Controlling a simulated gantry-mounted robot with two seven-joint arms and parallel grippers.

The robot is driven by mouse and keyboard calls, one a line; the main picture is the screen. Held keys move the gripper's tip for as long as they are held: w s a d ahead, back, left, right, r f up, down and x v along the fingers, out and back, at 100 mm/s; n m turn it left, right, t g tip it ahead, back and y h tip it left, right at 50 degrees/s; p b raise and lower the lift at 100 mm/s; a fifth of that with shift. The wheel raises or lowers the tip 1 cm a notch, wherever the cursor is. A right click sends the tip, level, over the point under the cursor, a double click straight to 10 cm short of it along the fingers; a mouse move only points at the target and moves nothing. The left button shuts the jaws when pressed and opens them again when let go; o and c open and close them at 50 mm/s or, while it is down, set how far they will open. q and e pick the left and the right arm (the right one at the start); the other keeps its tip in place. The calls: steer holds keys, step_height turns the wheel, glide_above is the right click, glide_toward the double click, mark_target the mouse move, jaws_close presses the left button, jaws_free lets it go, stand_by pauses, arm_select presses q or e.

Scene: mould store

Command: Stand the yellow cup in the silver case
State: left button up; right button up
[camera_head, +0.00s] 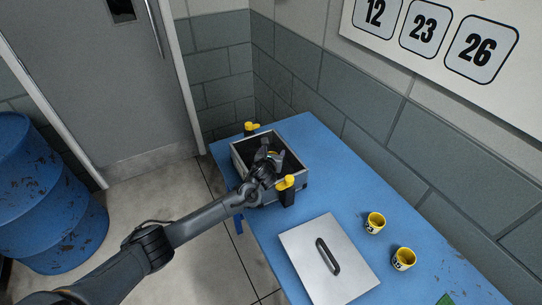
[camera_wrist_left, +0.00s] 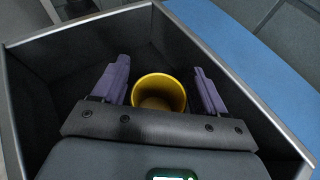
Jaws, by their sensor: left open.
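The silver case (camera_head: 238,160) stands open at the far left end of the blue table, its inside dark. Its rim (camera_wrist_left: 80,23) frames most of the left wrist view. A yellow cup (camera_wrist_left: 158,90) is inside the case, its open mouth facing the wrist camera; it appears upright. My left gripper (camera_head: 268,154) reaches into the case and is open, with one finger on each side of the cup and gaps visible. The cup's base is hidden. My right gripper is not in view.
Two more yellow cups (camera_head: 375,222) (camera_head: 403,258) stand on the blue table (camera_head: 345,187). A silver lid with a black handle (camera_head: 310,260) lies in front of them. Yellow-topped black latches (camera_head: 286,183) sit at the case's sides. The wall runs along the table's right.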

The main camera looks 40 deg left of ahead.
arm_select(q)
steer(key=shift+r, duration=0.25)
arm_select(e)
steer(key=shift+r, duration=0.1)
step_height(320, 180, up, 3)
steer(key=p, duration=0.2)
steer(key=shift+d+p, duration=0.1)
steer(key=shift+p, duration=0.3)
arm_select(q)
steer(key=v, duration=1.2)
steer(key=shift+r, duration=0.3)
